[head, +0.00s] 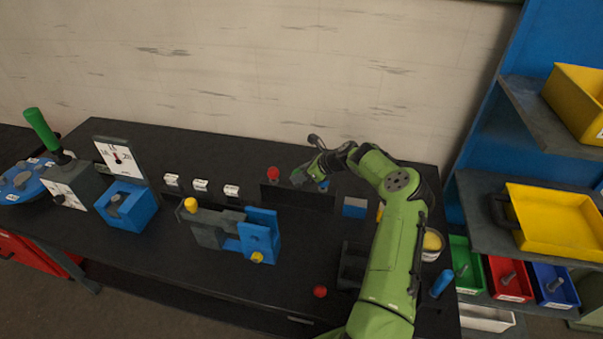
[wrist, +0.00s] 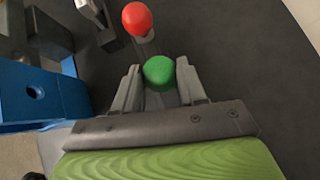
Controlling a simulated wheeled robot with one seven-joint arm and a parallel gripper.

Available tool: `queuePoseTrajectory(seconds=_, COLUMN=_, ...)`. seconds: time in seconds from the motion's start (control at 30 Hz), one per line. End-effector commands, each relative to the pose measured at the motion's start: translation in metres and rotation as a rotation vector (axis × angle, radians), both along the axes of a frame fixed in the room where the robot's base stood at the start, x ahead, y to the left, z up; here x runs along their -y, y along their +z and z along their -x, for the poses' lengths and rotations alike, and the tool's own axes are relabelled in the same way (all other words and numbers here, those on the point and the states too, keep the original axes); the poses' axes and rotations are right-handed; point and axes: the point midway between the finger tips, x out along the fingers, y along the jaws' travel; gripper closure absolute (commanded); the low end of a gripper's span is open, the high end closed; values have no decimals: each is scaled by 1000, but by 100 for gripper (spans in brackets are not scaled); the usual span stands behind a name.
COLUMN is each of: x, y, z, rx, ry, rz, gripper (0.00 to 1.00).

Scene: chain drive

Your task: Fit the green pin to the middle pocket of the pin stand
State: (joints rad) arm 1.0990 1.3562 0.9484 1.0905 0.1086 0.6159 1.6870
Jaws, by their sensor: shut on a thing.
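The green pin (wrist: 159,72) shows as a round green head between the two fingers of my gripper (wrist: 158,85) in the wrist view. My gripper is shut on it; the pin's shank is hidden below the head. In the head view my gripper (head: 302,176) is over the back middle of the bench, and the green pin cannot be made out there. A red-headed pin (wrist: 137,18) stands just beyond the green one, apart from it; its red head (head: 273,173) also shows in the head view, left of my gripper. I cannot make out the stand's middle pocket.
A blue bracket (head: 262,232) with a hole stands left of my gripper; it also shows in the wrist view (wrist: 42,92). A low dark panel (head: 315,200) is in front of my gripper. A red knob (head: 320,291) is near the front edge.

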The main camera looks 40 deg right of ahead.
Motion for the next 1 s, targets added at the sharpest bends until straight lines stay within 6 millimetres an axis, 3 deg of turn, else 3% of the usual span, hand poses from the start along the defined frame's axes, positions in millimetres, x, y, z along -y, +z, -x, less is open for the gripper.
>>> queuePoseTrajectory(seconds=0.3, x=0, y=-8, z=0, rx=2, ry=0, rz=0, gripper=100)
queuePoseTrajectory(seconds=0.33, x=0, y=-8, z=0, rx=2, ry=0, rz=0, gripper=58)
queuePoseTrajectory(seconds=0.5, x=0, y=-7, z=0, rx=2, ry=0, rz=1, gripper=32)
queuePoseTrajectory(seconds=0.83, x=2, y=-6, z=3, rx=-1, ry=-1, rz=0, gripper=30)
queuePoseTrajectory(seconds=1.0, x=15, y=17, z=25, rx=2, ry=-4, rz=4, gripper=30)
